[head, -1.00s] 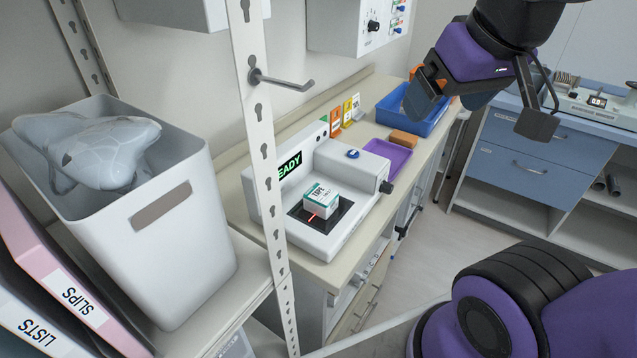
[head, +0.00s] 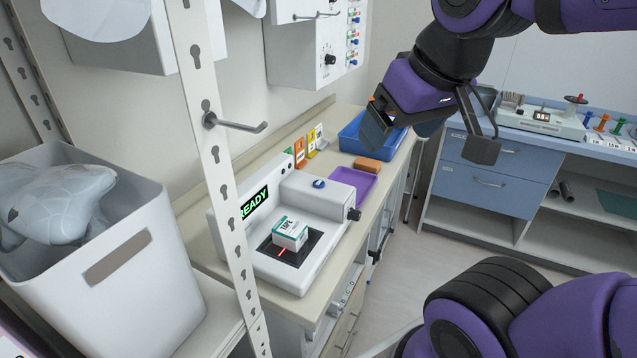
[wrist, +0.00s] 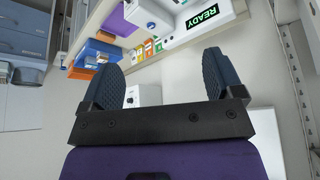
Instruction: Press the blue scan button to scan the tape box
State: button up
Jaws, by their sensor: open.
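The white scanner (head: 312,205) stands on the counter, and its display (head: 254,203) reads READY. The blue scan button (head: 319,183) is on top of the scanner's raised housing. The white and green tape box (head: 290,233) sits on the scanner's black plate, with a red light line beside it. My gripper (head: 428,140) is open and empty, in the air above and to the right of the scanner, apart from the button. In the wrist view my gripper's two dark pads (wrist: 172,78) are spread wide, and the READY display (wrist: 203,16) shows at the top.
A shelf upright (head: 207,150) with a hook (head: 240,124) stands in front of the counter. A white bin (head: 110,255) is at left. A purple tray (head: 352,184), an orange-brown block (head: 367,165) and a blue bin (head: 352,135) lie behind the scanner. Open floor is at right.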

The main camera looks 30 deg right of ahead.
grip_shut()
dwell(1.5)
